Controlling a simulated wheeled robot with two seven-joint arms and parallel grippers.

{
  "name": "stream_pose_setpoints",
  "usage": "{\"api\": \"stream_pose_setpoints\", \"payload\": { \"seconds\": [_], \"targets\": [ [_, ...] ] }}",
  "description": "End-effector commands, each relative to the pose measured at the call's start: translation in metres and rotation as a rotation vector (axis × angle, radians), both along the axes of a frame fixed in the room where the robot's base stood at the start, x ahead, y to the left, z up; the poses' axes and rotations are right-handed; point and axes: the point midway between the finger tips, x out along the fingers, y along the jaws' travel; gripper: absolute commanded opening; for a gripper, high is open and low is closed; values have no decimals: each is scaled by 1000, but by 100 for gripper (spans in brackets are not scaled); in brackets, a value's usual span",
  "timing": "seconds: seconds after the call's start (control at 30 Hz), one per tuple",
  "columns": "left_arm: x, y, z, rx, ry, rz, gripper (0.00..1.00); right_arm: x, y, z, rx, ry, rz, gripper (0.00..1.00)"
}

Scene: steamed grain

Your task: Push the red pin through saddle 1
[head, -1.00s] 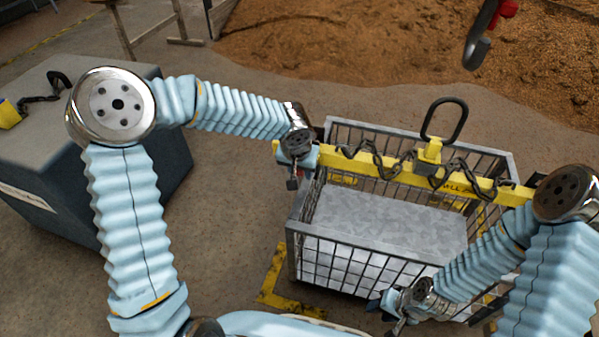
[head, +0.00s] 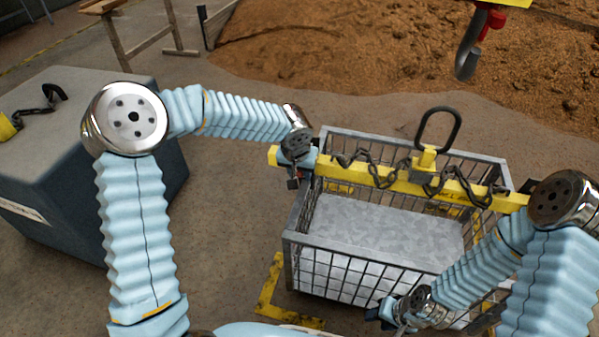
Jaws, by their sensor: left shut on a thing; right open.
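The yellow lifting beam (head: 395,183) lies across the top of the grey wire cage (head: 365,267), with a black ring (head: 438,130) upright at its middle. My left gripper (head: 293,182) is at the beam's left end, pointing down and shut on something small. The red pin and saddle 1 are too small or hidden to make out there; I cannot tell whether the pin is in the saddle. My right gripper (head: 392,318) is open and empty in front of the cage's near side, low in the view.
Dark chains (head: 365,170) drape over the beam. A grey block (head: 75,150) stands at the left. Floor between block and cage is clear.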

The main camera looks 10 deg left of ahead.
Motion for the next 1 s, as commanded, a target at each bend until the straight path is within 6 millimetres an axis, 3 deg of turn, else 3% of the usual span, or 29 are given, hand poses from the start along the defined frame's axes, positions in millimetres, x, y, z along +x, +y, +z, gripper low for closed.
{"api": "stream_pose_setpoints", "payload": {
  "seconds": [0.47, 0.5, 0.67, 0.7, 1.0],
  "targets": [
    [1, 0, 1, 0, -1, 0, 0, 0, 0, 0, 0, 0, 0, 43],
    [1, 0, 1, 0, -2, 0, 36, 0, 0, 0, 0, 0, 0, 43],
    [1, 0, 1, 0, -1, 0, 60, 0, 0, 0, 0, 0, 0, 43],
    [1, 0, 1, 0, -1, 0, 64, 0, 0, 0, 0, 0, 0, 43],
    [0, 0, 2, 0, -1, 1, 64, 0, 0, 0, 0, 0, 0, 43]
  ]
}}
